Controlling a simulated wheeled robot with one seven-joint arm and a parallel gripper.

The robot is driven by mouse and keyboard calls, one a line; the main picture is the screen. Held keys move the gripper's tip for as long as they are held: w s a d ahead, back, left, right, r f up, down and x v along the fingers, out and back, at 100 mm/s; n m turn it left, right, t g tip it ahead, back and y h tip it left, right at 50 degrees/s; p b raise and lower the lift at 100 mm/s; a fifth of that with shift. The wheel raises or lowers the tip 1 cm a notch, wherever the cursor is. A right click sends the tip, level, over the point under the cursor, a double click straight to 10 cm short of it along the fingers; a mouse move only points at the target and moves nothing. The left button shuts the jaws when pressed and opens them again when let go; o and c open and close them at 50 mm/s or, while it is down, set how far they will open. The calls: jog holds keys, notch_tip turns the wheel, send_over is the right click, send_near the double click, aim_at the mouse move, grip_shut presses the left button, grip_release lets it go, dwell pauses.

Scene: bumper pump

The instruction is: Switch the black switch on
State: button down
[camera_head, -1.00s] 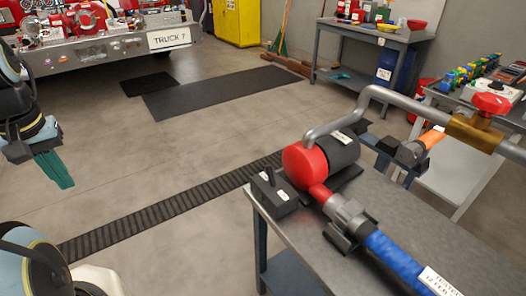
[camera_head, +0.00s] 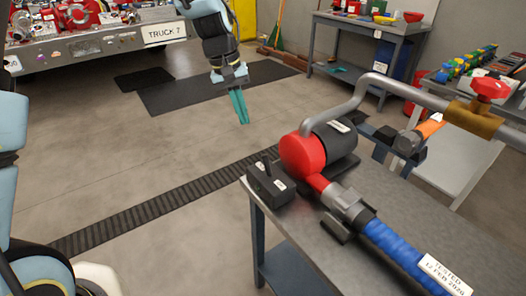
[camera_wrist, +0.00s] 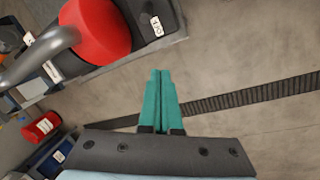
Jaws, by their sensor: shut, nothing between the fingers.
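The black switch (camera_head: 267,180) is a small dark box with a short lever on top and white labels. It sits at the left corner of the metal workbench, beside the red end of the pump. In the wrist view the dark switch box (camera_wrist: 152,20) with a white label shows at the top, ahead of my fingers and partly cut off. My gripper (camera_head: 244,122) points down with its teal fingers closed together. In the head view it hangs above and left of the switch, apart from it; in the wrist view the fingertips (camera_wrist: 160,72) touch nothing.
The red and black pump (camera_head: 320,148) with a grey pipe (camera_head: 350,108) and blue hose (camera_head: 400,248) fills much of the workbench (camera_head: 440,225). A dark floor grate (camera_head: 150,208) runs past the bench. The floor left of it is open.

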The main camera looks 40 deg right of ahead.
aim_at(267, 166)
jog(key=shift+s+d+f, duration=0.1)
jog(key=shift+s+d, duration=0.35)
jog(key=shift+d, duration=0.2)
jog(key=shift+s+d, duration=0.45)
jog(key=shift+d, duration=0.15)
jog(key=shift+f, duration=0.1)
jog(key=p+x, duration=0.2)
jog(key=x, duration=0.7)
jog(key=shift+s+f, duration=0.2)
jog(key=shift+f, duration=0.15)
jog(key=shift+s+a+r+p, duration=0.7)
jog(key=shift+s+a+p, duration=0.1)
jog(key=shift+s, duration=0.1)
jog(key=shift+s+a, duration=0.4)
jog(key=shift+s, duration=0.1)
jog(key=shift+r, duration=0.1)
